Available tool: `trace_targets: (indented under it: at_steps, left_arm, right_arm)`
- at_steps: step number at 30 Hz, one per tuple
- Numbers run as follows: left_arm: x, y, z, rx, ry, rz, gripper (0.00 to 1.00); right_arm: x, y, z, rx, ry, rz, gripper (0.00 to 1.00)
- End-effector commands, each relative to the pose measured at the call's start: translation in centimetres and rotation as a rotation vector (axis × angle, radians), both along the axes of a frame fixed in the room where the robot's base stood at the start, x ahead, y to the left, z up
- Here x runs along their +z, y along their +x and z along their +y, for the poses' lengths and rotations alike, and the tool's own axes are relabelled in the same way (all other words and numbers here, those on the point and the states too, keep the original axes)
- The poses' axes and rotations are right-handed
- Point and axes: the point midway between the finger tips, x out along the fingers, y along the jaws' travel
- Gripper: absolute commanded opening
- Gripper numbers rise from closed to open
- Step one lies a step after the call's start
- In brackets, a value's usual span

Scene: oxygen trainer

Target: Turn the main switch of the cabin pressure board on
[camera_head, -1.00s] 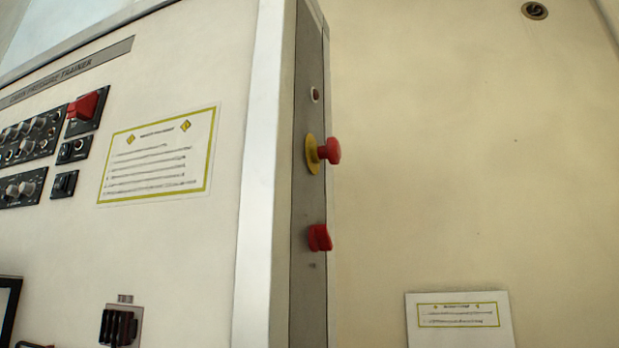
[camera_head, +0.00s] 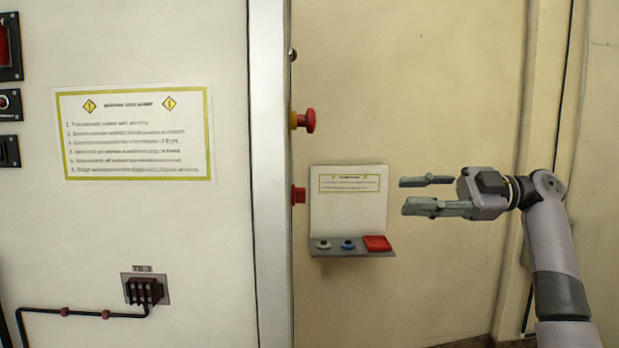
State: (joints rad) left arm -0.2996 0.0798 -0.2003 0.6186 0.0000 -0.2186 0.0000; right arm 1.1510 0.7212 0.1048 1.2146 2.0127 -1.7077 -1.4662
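The cabin pressure board (camera_head: 150,225) is the pale panel on the left, with its narrow side seen almost edge-on. On that side is a red switch knob (camera_head: 299,195), probably the main switch; its setting cannot be told from this angle. Above it a red mushroom button (camera_head: 306,120) on a yellow base sticks out to the right. My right gripper (camera_head: 404,194) is open and empty, its two fingers pointing left. In the picture it is at about the knob's height and well to the right of it, not touching anything. My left gripper is not in view.
A notice (camera_head: 135,133) and a dark connector (camera_head: 144,291) with a cable are on the board's front. The beige wall behind is mostly bare.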

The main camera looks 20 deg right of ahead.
Motion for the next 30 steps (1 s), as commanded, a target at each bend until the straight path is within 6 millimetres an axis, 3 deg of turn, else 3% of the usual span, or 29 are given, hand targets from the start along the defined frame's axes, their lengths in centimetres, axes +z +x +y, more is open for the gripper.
trace_targets:
  at_steps: [5,21,30]
  left_arm:
    - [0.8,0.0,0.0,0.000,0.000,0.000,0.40]
    - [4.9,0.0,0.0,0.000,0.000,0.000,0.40]
    - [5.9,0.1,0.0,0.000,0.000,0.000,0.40]
  right_arm:
    - [0.0,0.6,2.3,0.005,-0.001,0.000,0.28]
    - [0.2,3.8,13.4,0.004,0.000,0.004,0.28]
    - [-0.1,4.7,16.3,0.000,0.001,0.004,0.28]
